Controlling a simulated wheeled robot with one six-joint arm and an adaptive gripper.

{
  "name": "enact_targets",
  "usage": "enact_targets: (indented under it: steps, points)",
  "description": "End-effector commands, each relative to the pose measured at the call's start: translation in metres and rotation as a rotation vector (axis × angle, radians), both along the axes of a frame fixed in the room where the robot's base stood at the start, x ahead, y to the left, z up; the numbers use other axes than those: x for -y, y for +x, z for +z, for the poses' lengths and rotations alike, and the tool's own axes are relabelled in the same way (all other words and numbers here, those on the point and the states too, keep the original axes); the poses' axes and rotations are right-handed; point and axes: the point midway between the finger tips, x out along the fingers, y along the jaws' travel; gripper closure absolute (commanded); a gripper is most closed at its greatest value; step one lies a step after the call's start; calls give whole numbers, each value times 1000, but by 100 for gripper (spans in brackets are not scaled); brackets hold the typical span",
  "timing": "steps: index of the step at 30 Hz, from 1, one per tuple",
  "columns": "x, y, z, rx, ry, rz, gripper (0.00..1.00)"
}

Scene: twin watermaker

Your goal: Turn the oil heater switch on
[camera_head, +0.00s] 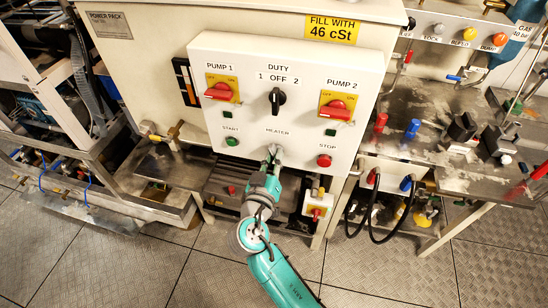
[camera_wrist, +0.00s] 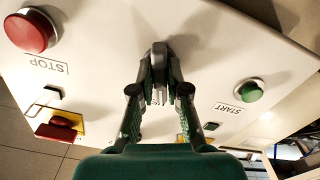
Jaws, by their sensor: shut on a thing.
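The white control panel (camera_head: 247,95) carries the HEATER label (camera_head: 275,132) at its lower middle. My gripper (camera_head: 273,152) reaches the panel just below that label, and it hides the heater switch in the head view. In the wrist view, which shows the panel upside down, my gripper (camera_wrist: 159,72) has its two fingers closed on the dark heater switch (camera_wrist: 159,49). The fingers cover most of the switch, so which way it points is hard to tell.
A green START button (camera_head: 232,142) and a red STOP button (camera_head: 324,160) flank the gripper. Above are the red PUMP 1 switch (camera_head: 218,91), the black DUTY knob (camera_head: 277,99) and the red PUMP 2 switch (camera_head: 335,110). A small red-and-yellow switch box (camera_head: 317,206) sits below right.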

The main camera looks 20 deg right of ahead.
Motion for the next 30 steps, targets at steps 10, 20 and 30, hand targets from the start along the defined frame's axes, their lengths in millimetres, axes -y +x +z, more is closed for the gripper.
enact_targets:
  steps: [10,20,30]
  points:
    - [0,0,-1,146,204,0,100]
    - [0,0,-2,213,298,0,100]
    - [0,0,-2,223,313,0,100]
